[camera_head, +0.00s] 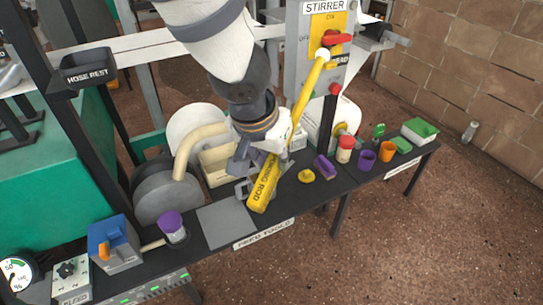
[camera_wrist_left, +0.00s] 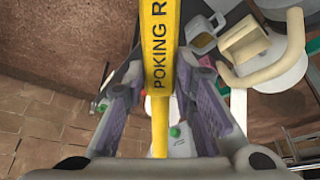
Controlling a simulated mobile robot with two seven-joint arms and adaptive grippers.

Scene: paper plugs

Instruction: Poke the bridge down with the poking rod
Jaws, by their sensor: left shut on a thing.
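The poking rod (camera_head: 264,185) is long and yellow, with a thick labelled lower sleeve and a pale rounded knob at its upper end. My left gripper (camera_head: 257,158) is shut on it and holds it tilted above the tool table, its upper end in front of the stirrer post. In the left wrist view the rod (camera_wrist_left: 160,60) runs between the two fingers of my left gripper (camera_wrist_left: 162,100). I cannot make out the bridge in either view. My right gripper is not in view.
The grey stirrer post (camera_head: 297,60) stands behind. Brown floor lies open at the right.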

